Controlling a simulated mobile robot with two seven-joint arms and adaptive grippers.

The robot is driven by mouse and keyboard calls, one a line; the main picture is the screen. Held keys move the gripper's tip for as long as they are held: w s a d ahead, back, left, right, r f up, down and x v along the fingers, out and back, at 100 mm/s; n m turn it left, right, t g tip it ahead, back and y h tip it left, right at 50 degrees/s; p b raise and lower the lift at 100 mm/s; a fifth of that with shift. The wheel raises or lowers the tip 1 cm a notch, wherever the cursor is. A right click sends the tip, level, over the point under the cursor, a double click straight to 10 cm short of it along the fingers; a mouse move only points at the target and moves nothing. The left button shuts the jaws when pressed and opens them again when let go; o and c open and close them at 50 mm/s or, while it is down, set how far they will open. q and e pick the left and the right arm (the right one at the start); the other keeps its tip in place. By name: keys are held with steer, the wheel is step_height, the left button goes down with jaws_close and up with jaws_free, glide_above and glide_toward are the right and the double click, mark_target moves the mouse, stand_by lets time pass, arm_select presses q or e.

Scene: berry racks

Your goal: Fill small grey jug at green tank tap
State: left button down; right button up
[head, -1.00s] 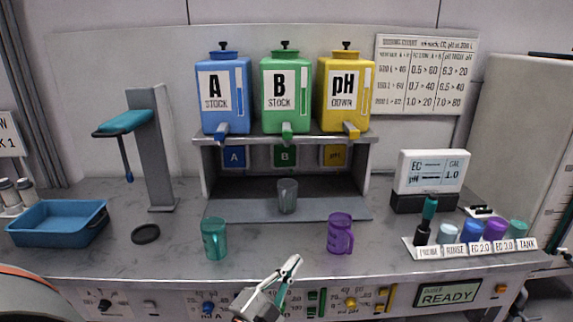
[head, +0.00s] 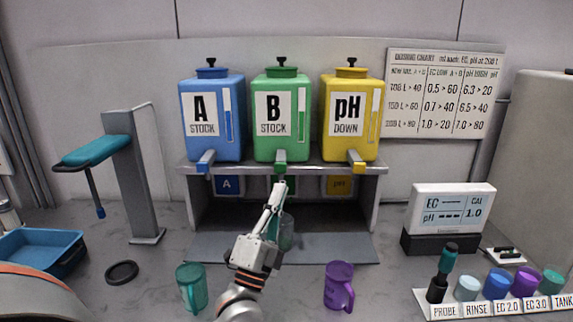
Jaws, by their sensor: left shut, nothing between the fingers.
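The green tank (head: 281,118), marked B STOCK, stands between the blue and yellow tanks on a raised shelf. Its tap (head: 280,169) points down at the shelf's front edge. The small grey jug (head: 287,234) stands under this tap on the grey base of the bay. My left gripper hides its left side, so I cannot see its full outline or any liquid in it. My left gripper (head: 279,190) reaches up in front of the jug, shut and empty. Its tips are just below the green tap; I cannot tell if they touch it. My right gripper is not in view.
A teal jug (head: 191,287) and a purple jug (head: 339,285) stand on the counter either side of my left arm. A blue tray (head: 40,255) and a dark ring (head: 122,272) lie left. The EC/pH meter (head: 452,211) and a rack of cups (head: 500,301) are right.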

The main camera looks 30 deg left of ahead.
mark_target(283, 164)
arm_select(q)
steer(key=w+a+b, duration=0.2)
steer(key=w+a, duration=0.2)
steer(key=w, duration=0.3)
steer(key=shift+w+a, duration=0.15)
steer(key=shift+a, duration=0.1)
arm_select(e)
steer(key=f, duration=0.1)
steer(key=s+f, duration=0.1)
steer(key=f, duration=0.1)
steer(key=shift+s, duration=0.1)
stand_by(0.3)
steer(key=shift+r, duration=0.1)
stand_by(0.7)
arm_select(q)
steer(key=shift+w+a, duration=0.1)
steer(key=shift+w+a, duration=0.15)
steer(key=shift+w, duration=0.1)
stand_by(0.4)
steer(key=shift+w+a, duration=0.3)
steer(key=shift+w, duration=0.15)
stand_by(1.9)
